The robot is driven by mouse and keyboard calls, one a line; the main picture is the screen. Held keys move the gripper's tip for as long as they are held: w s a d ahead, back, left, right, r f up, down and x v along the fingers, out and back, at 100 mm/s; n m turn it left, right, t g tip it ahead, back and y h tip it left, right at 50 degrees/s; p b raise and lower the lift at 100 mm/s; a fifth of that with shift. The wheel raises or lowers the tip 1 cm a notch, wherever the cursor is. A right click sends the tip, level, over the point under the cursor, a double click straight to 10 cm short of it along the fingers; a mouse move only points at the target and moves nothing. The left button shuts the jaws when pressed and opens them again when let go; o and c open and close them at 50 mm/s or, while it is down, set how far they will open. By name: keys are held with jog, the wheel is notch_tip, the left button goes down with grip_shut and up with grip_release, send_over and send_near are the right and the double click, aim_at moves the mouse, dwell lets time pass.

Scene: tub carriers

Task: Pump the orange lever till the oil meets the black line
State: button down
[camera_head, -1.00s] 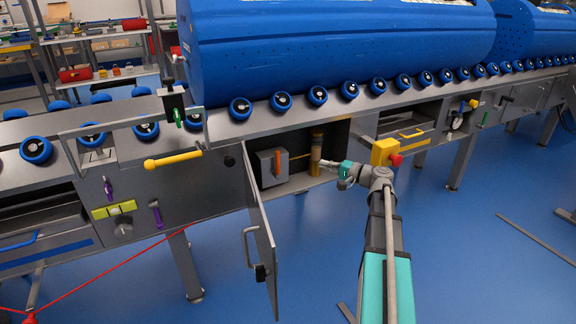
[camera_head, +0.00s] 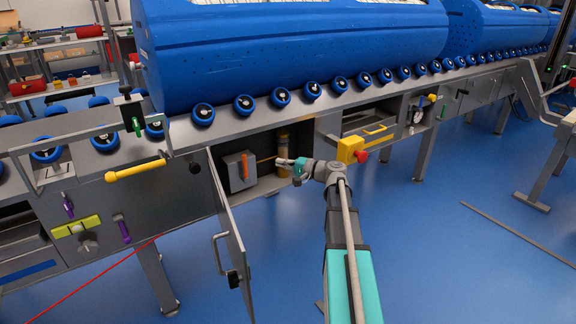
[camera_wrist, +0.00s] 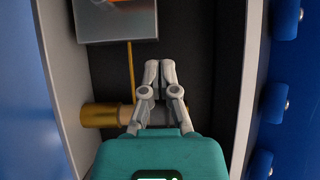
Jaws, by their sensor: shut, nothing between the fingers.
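The orange lever (camera_head: 244,166) stands upright on the front of a grey box (camera_head: 235,178) inside the open cabinet. An amber and brass oil cylinder (camera_head: 283,145) stands to the right of the box. A thin brass pipe (camera_wrist: 131,72) runs from the box towards it. My gripper (camera_head: 279,162) is shut and empty in front of the cylinder, to the right of the lever and apart from it. In the wrist view, my gripper (camera_wrist: 160,66) partly covers the cylinder (camera_wrist: 98,115). The oil level and black line cannot be made out.
The cabinet door (camera_head: 229,225) hangs open at the left of the opening. A yellow box with a red button (camera_head: 352,150) is close to the right of my arm. The roller frame and blue tub (camera_head: 290,45) are above. The blue floor in front is clear.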

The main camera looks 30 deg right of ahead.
aim_at(244, 168)
jog(key=shift+w+a, duration=0.85)
jog(key=shift+a, duration=0.45)
jog(key=shift+w+a, duration=0.85)
jog(key=shift+a, duration=0.4)
jog(key=shift+w+a, duration=0.85)
jog(key=shift+a, duration=0.45)
jog(key=shift+d, duration=0.2)
jog(key=shift+s+a+r+p, duration=0.1)
jog(key=shift+p, duration=0.2)
